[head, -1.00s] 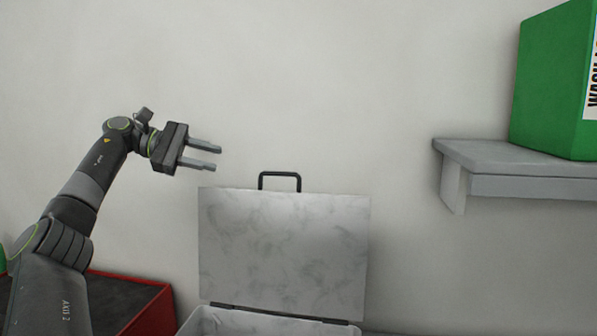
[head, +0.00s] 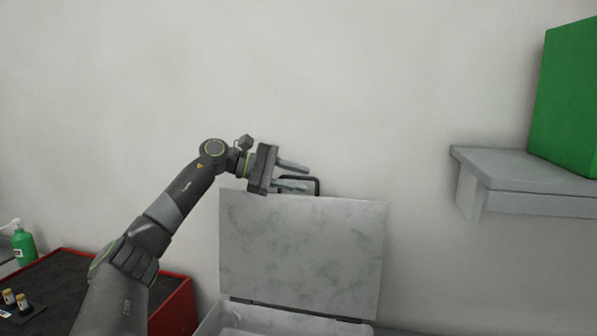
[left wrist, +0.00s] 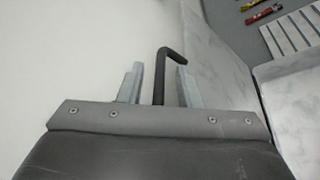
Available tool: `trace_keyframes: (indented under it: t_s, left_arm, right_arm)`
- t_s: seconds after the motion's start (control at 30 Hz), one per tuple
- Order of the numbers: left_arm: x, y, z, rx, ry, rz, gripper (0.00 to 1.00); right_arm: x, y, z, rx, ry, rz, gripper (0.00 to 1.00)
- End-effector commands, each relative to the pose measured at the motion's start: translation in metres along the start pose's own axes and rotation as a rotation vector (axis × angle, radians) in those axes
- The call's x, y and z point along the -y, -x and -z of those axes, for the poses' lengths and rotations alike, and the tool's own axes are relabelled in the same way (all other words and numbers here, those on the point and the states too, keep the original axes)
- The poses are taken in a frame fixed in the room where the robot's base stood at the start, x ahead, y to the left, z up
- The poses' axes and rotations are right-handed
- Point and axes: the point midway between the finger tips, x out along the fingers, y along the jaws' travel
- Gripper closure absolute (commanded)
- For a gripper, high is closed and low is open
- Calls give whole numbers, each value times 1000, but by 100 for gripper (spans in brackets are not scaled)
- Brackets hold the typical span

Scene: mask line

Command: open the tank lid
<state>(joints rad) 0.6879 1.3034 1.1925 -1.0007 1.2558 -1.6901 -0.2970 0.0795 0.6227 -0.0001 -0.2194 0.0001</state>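The tank lid (head: 300,250) is a grey-white mottled panel. It stands raised, near upright, on a hinge at the back of the tank (head: 211,320), whose open top shows at the bottom edge. A black handle (head: 317,187) sits on the lid's upper edge. My left gripper (head: 305,178) is open at the handle, its fingers overlapping it in the head view. In the left wrist view the handle (left wrist: 160,75) shows between the two spread fingers (left wrist: 159,67), with gaps on both sides. The lid (left wrist: 225,50) is to its right. My right gripper is in no view.
A grey shelf (head: 520,185) with a green box (head: 570,100) juts from the wall at right. At left are a red-rimmed dark tray (head: 172,300), a green bottle (head: 24,245) and small vials (head: 8,296). The wall above the lid is bare.

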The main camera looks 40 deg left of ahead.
Motion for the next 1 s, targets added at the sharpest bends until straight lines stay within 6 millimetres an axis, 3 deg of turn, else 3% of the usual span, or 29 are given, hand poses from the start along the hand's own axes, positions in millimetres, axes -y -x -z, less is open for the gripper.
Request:
trace_keyframes:
  t_s: [0.37,0.63,1.0]
  left_arm:
    - [0,-7,0,0,-1,0,68]
    - [0,-6,0,0,-1,0,100]
    - [2,-6,0,-1,-7,-2,100]
  right_arm:
    - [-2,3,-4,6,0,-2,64]
    - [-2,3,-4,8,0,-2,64]
    - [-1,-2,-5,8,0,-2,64]
